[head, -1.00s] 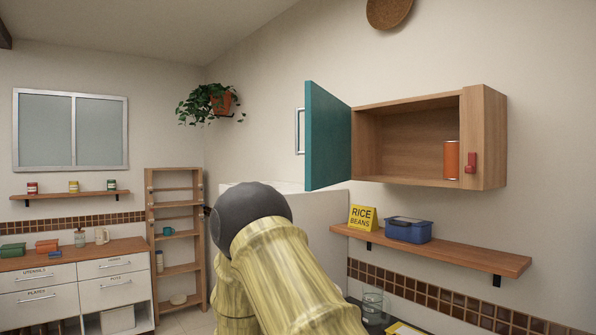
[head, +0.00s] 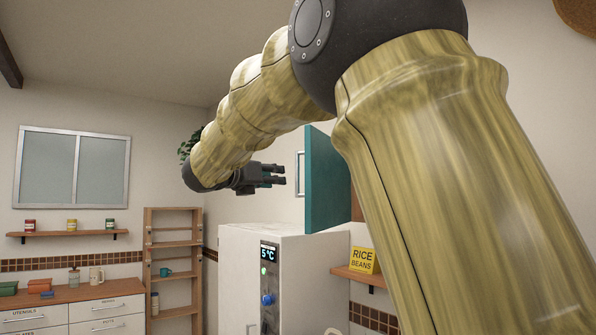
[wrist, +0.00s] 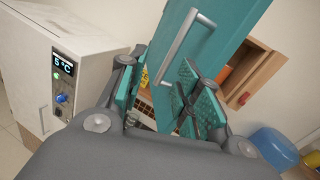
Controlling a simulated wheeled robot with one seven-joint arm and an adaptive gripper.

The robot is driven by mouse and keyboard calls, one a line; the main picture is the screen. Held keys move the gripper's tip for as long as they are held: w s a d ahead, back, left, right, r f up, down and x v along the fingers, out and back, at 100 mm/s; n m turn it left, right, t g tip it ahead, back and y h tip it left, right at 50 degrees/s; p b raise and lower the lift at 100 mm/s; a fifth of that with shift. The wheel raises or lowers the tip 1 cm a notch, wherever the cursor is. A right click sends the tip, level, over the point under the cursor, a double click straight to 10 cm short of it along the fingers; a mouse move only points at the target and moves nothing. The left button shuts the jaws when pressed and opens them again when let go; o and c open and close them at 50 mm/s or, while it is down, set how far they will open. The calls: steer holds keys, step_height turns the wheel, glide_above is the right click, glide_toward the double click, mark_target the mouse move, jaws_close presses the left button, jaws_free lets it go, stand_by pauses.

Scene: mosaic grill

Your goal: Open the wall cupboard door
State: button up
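The teal wall cupboard door (head: 327,180) stands swung out from the cupboard, with its silver bar handle (head: 300,174) on the side facing left. My gripper (head: 276,174) is just left of the handle in the head view, its fingers pointing at the door. In the wrist view, my gripper's fingers (wrist: 160,95) are spread apart with nothing between them. The handle (wrist: 188,42) shows beyond the fingertips there, and I see no contact. The wooden cupboard (wrist: 258,72) shows partly behind the door in the wrist view; my arm hides most of it in the head view.
A white fridge (head: 300,270) with a 5°C display stands below the door. A wall shelf (head: 352,276) holds a yellow rice and beans box (head: 363,260). A wooden rack (head: 173,240) stands at the back. A blue container (wrist: 273,147) is at the lower right of the wrist view.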

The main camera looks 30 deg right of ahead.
mark_target(296, 165)
step_height(296, 165, up, 4)
steer(key=s+m, duration=0.2)
steer(key=p+x, duration=0.2)
steer(key=x, duration=0.3)
steer(key=p+x, duration=0.3)
steer(key=x, duration=0.2)
steer(key=shift+w+d+f, duration=0.15)
steer(key=shift+d+f, duration=0.05)
steer(key=shift+d, duration=0.15)
jaws_close()
